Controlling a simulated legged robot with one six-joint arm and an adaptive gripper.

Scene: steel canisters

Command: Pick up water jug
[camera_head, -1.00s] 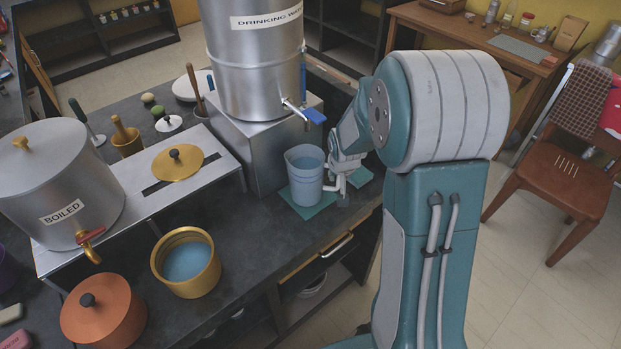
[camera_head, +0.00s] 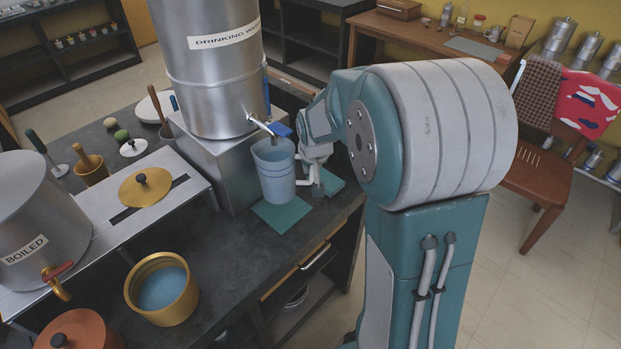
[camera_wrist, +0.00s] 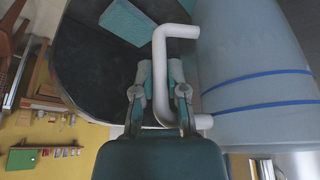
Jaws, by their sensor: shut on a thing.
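The water jug (camera_head: 274,172) is pale blue, with water inside, and hangs upright just above a teal mat (camera_head: 281,214) under the tap of the drinking water tank. My gripper (camera_head: 312,178) is at the jug's right side, shut on its white handle. In the wrist view, the fingers of my gripper (camera_wrist: 160,78) close around the upright part of the handle, and the jug's blue-striped wall (camera_wrist: 255,75) fills the right side.
The drinking water tank (camera_head: 210,80) and its blue-lever tap (camera_head: 279,129) are close behind the jug. A gold pot (camera_head: 162,289), the boiled-water tank (camera_head: 35,215) and a gold lid (camera_head: 145,187) lie to the left. A second teal mat (camera_head: 328,182) is beside the gripper.

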